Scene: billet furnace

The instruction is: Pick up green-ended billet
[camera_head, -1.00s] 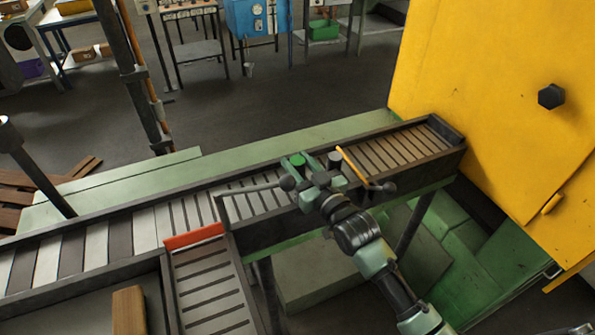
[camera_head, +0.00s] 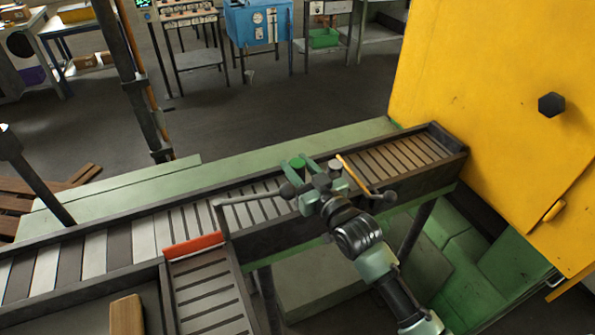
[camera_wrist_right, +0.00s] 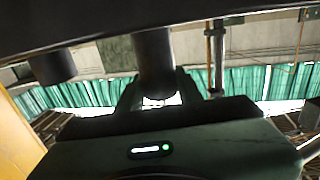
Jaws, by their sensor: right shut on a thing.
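The green-ended billet (camera_head: 298,163) stands upright at the conveyor, its round green end facing up. My right gripper (camera_head: 299,166) is shut on it, with the pale green fingers on either side just below the end. In the right wrist view the billet shows as a dark cylinder (camera_wrist_right: 155,62) between the fingers. I cannot tell whether its base touches the conveyor. A grey-ended billet (camera_head: 335,165) stands close to the right of it, outside the fingers; it also shows in the wrist view (camera_wrist_right: 52,66). My left gripper is not in view.
The slatted conveyor (camera_head: 400,158) runs toward the yellow furnace casing (camera_head: 490,90) at the right. A thin grey rod (camera_head: 245,197) and a yellow bar (camera_head: 353,174) lie close to the gripper. An orange strip (camera_head: 193,245) edges the side chute. A brown block (camera_head: 127,315) lies at lower left.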

